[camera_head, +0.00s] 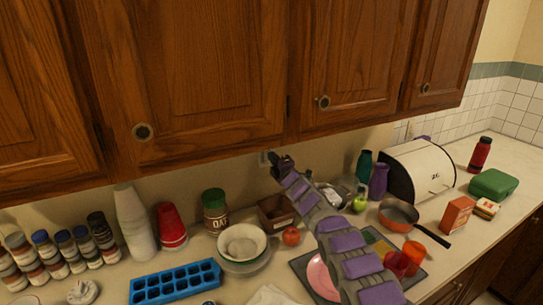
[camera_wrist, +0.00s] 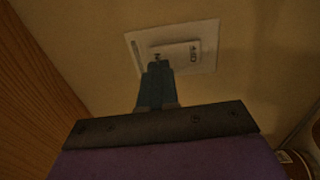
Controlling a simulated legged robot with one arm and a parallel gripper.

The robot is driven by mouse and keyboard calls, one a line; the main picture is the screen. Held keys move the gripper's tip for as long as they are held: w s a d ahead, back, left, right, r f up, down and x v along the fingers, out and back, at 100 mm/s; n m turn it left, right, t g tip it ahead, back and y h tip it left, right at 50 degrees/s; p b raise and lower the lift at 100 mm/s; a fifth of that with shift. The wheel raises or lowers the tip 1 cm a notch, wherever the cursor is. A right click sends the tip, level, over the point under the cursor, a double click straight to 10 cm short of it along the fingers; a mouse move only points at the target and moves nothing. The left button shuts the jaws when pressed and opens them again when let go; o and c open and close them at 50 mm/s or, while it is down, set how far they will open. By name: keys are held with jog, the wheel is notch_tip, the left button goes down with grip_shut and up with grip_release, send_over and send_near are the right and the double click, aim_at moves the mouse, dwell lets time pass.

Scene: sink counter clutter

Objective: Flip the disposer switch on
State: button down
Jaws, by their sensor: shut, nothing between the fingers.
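The disposer switch is on a pale wall plate (camera_wrist: 207,47) in the wrist view, with a raised rocker (camera_wrist: 180,54) that has small dark marks at its right end. My gripper (camera_wrist: 157,66) is shut and empty, with its tips at the lower left part of the rocker. They overlap it in the picture, but I cannot tell whether they touch it. In the head view the plate (camera_head: 263,158) shows only partly, under the cabinets and beside my gripper (camera_head: 277,160). Which way the rocker is tilted is not clear.
Wooden cabinets (camera_head: 210,70) hang close above my gripper. Below are a brown box (camera_head: 276,213), a red apple (camera_head: 291,236), stacked bowls (camera_head: 242,243) and an oat jar (camera_head: 215,212). A pink plate (camera_head: 318,278) and red cups (camera_head: 397,264) are near my arm.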

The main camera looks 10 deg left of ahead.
jog(key=shift+p+x, duration=0.6)
jog(key=shift+x, duration=0.4)
jog(key=shift+w, duration=0.1)
jog(key=shift+r+p, duration=0.15)
jog(key=shift+p, duration=0.2)
jog(key=shift+a+p, duration=0.1)
jog(key=shift+p, duration=0.25)
